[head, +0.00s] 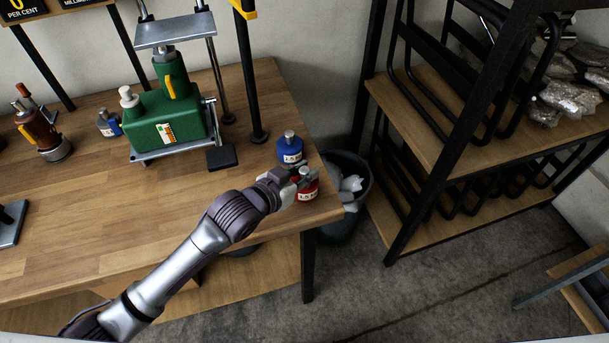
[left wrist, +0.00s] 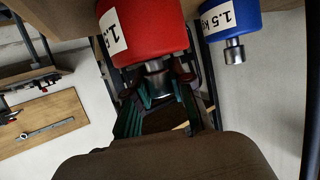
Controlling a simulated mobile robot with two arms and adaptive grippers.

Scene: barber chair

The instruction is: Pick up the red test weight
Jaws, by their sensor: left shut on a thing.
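The red test weight (head: 307,192) is near the right front corner of the wooden table, with a white label and a metal knob on top. My left gripper (head: 300,177) is shut on its knob. In the left wrist view the red weight (left wrist: 150,32) fills the top middle, with its metal neck between the fingers (left wrist: 157,84). I cannot tell whether its base touches the table. A blue test weight (head: 290,150) stands just behind it, and also shows in the left wrist view (left wrist: 230,20), labelled 1.5 kg. My right gripper is not in view.
A green press (head: 170,120) stands on the table (head: 130,190) at the back. A small blue weight (head: 109,124) and a brown bottle-like tool (head: 45,135) are farther left. A dark bin (head: 345,220) stands beyond the table's right edge, then a shelf rack (head: 450,140).

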